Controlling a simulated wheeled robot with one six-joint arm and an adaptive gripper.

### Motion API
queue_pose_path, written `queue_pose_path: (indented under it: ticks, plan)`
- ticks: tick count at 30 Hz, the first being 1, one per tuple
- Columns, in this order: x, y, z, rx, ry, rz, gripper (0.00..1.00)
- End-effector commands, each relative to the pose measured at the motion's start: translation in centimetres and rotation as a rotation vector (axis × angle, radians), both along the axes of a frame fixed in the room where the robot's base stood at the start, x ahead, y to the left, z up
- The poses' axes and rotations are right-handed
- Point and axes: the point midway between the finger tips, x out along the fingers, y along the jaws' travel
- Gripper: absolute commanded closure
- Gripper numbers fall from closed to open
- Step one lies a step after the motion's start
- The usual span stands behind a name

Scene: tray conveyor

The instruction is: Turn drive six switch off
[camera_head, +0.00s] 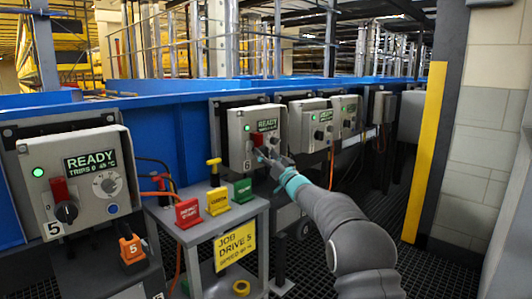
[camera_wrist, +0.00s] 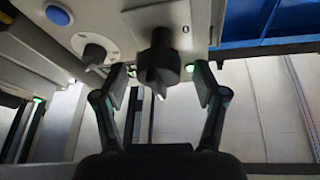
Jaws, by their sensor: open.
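The drive six box (camera_head: 237,122) is a grey panel with a green lamp, a READY display, a red part and a "6" at its lower left. My gripper (camera_head: 268,158) is at its lower front and hides part of it, including the switch. In the wrist view my gripper (camera_wrist: 160,84) is open. A black switch knob (camera_wrist: 158,65) stands between its two fingers, with a visible gap to each. A white-ringed dial (camera_wrist: 93,48) and a blue button (camera_wrist: 58,15) lie left of the knob on the same panel.
The drive five box (camera_head: 75,172) is at the left, with a READY display. A grey stand (camera_head: 205,232) before the conveyor holds red, yellow and green tags and a yellow "JOB DRIVE 5" sign (camera_head: 235,247). More boxes (camera_head: 312,122) line the blue conveyor (camera_head: 180,145). A yellow-edged post stands right.

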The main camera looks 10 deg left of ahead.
Motion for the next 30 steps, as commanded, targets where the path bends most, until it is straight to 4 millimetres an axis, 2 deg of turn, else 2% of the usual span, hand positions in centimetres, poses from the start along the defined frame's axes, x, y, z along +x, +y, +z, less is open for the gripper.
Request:
queue_pose_path:
  ticks: [13, 14, 20, 21, 26, 30]
  plan:
    - [0.54, 0.44, 0.29, -0.001, 0.0, -0.001, 0.29]
    - [0.53, 0.43, 0.28, -0.001, 0.0, -0.001, 0.34]
    - [0.52, 0.44, 0.3, -0.001, 0.0, -0.001, 0.84]
    - [0.52, 0.45, 0.3, -0.001, 0.0, -0.001, 0.89]
    - [0.56, 0.43, 0.13, -0.024, -0.032, -0.001, 0.89]
    - [0.6, 0.36, 0.08, -0.127, -0.166, -0.001, 0.89]
